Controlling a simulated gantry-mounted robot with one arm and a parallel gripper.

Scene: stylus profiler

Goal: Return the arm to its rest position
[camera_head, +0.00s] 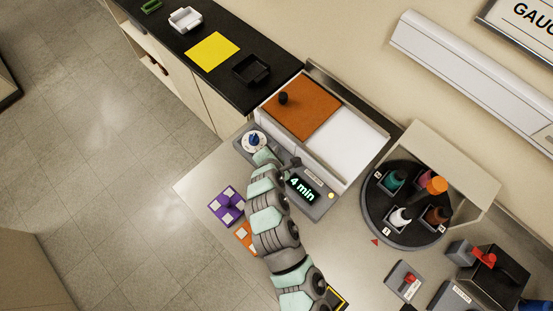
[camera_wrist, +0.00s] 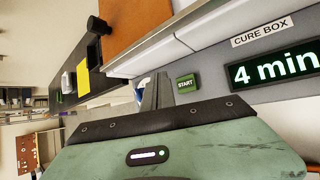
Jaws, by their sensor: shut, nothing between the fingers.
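My gripper (camera_wrist: 157,92) is shut and empty in the wrist view, its fingers just left of the green START button (camera_wrist: 186,84) on the cure box panel. I cannot tell whether it touches the panel. In the head view my arm reaches up from the bottom to the cure box front, and the gripper end lies between the white dial with a blue knob (camera_head: 254,140) and the lit "4 min" display (camera_head: 303,189). The display also shows in the wrist view (camera_wrist: 278,70). The START button is hidden in the head view.
The cure box has an orange lid (camera_head: 305,108) with a black knob. A round black carousel (camera_head: 405,235) with several bottles stands right of the arm. Purple (camera_head: 227,206) and orange (camera_head: 246,236) pieces lie close to its left. A black counter (camera_head: 215,22) is behind.

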